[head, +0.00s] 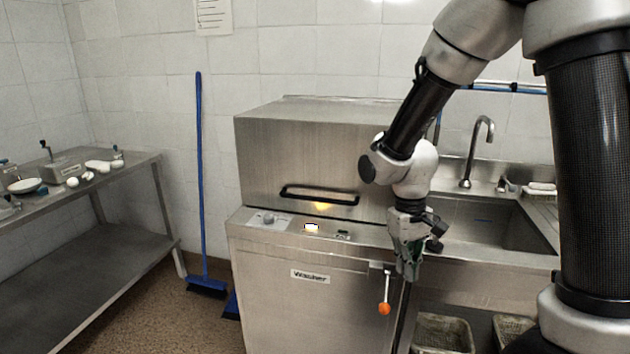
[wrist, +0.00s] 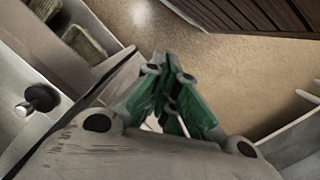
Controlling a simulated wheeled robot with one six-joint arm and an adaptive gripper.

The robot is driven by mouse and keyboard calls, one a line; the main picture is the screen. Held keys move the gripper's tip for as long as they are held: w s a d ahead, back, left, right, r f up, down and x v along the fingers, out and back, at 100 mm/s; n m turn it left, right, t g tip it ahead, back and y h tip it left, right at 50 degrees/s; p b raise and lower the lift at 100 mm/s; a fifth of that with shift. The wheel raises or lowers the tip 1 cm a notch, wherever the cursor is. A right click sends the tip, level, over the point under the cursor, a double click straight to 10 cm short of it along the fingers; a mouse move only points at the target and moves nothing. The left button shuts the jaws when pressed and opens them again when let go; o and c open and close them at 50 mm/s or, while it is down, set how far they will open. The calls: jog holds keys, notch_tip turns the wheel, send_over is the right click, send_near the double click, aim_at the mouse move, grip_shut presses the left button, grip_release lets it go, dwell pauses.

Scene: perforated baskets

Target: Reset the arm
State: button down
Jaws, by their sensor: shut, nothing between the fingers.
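My gripper (head: 408,268) hangs from my arm in front of the right end of the steel washer (head: 312,310), its fingers pointing down. In the wrist view the green-padded fingers (wrist: 172,100) are closed together with nothing held between them. My arm comes down from the upper right of the head view, bent at the elbow. Part of the sink counter lies behind the gripper and arm.
A sink (head: 480,222) with a tap (head: 478,150) is at the right, with perforated baskets (head: 443,334) below. An orange-tipped hanging lever (head: 385,307) is close left of my gripper. A steel table (head: 110,180) and blue broom (head: 200,180) stand left. Brown floor (head: 140,290) lies between.

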jog(key=s+d+r+m+t, duration=0.1)
jog(key=s+d+r+t, duration=0.2)
jog(key=s+d+r, duration=0.3)
jog(key=s+d+r+m+t, duration=0.2)
jog(key=s+d+r, duration=0.5)
jog(key=r, duration=0.7)
jog(key=shift+s+t+y, duration=0.3)
jog(key=shift+s+t, duration=0.1)
jog(key=shift+s, duration=0.2)
